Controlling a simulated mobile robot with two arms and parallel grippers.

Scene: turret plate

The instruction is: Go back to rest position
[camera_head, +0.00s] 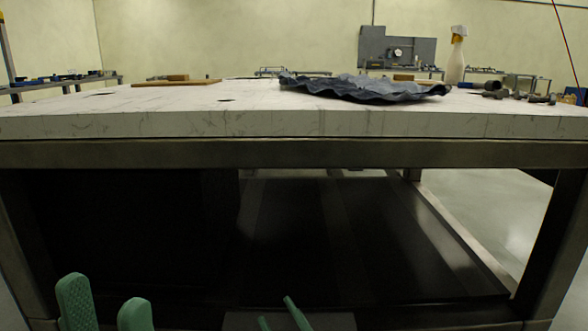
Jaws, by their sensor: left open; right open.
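My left gripper (105,302) shows at the bottom left, with two green fingertips standing apart and nothing between them. My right gripper (281,318) shows at the bottom centre, with green fingers apart and empty. Both grippers are low, in front of the workbench and below its top. Only the fingertips show; the rest of both arms is out of the frame.
The workbench (290,124) spans the view, with a dark lower shelf (350,240). Grey floor (488,215) shows at the right.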

